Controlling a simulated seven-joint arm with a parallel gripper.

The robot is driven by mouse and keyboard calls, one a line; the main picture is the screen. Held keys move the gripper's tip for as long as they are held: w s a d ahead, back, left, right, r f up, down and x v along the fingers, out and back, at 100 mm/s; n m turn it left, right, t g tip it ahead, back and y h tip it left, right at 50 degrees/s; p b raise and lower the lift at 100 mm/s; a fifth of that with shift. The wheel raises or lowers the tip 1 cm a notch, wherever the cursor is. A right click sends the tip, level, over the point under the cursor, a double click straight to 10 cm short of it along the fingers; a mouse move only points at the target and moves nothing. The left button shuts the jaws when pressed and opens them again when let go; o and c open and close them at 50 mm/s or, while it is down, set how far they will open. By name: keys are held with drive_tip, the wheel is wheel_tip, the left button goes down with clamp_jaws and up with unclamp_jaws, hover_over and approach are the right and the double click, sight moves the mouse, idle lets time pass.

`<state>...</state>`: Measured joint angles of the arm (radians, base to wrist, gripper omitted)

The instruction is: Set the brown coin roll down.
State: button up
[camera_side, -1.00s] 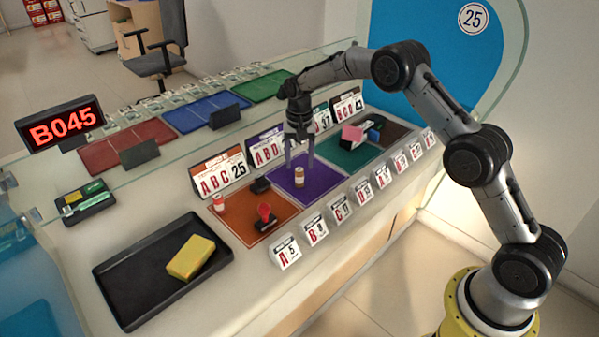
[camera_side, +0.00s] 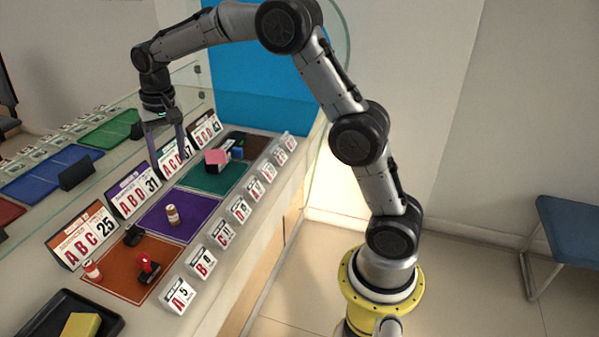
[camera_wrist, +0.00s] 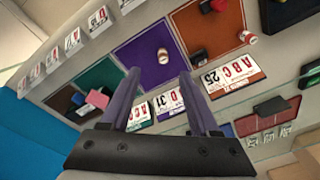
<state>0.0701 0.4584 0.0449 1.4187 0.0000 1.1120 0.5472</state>
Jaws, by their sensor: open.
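The brown coin roll (camera_side: 172,214), a small brown and pale cylinder, stands upright on the purple mat (camera_side: 152,225). It also shows in the wrist view (camera_wrist: 163,56), on the purple mat (camera_wrist: 140,62) beyond my fingers. My gripper (camera_side: 168,163) is open and empty, raised above the counter near the card signs behind the mats. It is clear of the roll. In the wrist view the two fingers of my gripper (camera_wrist: 158,82) are spread with nothing between them.
A red and white roll (camera_side: 92,269), a red stamp (camera_side: 148,266) and a dark block (camera_side: 133,235) are on the orange mat (camera_side: 118,282). A pink-topped item (camera_side: 216,160) is on the green mat (camera_side: 210,181). Letter signs (camera_side: 133,191) line the back; small letter blocks (camera_side: 222,235) line the front.

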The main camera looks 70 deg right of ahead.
drive_tip(key=s+a+r+n+t, duration=0.1)
drive_tip(key=s+r, duration=0.1)
drive_tip(key=s, duration=0.7)
drive_tip(key=s+a+r+n+t, duration=0.1)
drive_tip(key=s+r+n, duration=0.1)
drive_tip(key=s, duration=0.7)
drive_tip(key=s+a+r+n+t, duration=0.1)
drive_tip(key=s+r, duration=0.3)
drive_tip(key=s, duration=0.5)
drive_tip(key=shift+r+n+t, duration=0.15)
drive_tip(key=shift+n+t, duration=0.15)
drive_tip(key=shift+n, duration=0.4)
drive_tip(key=shift+o, duration=0.4)
drive_tip(key=s+f+n, duration=0.1)
drive_tip(key=s+f, duration=0.2)
drive_tip(key=s, duration=0.3)
drive_tip(key=shift+s+a+n+t, duration=0.25)
drive_tip(key=shift+n+t, duration=0.05)
drive_tip(key=shift+t, duration=0.1)
drive_tip(key=shift+s+f, duration=0.1)
drive_tip(key=shift+f, duration=0.05)
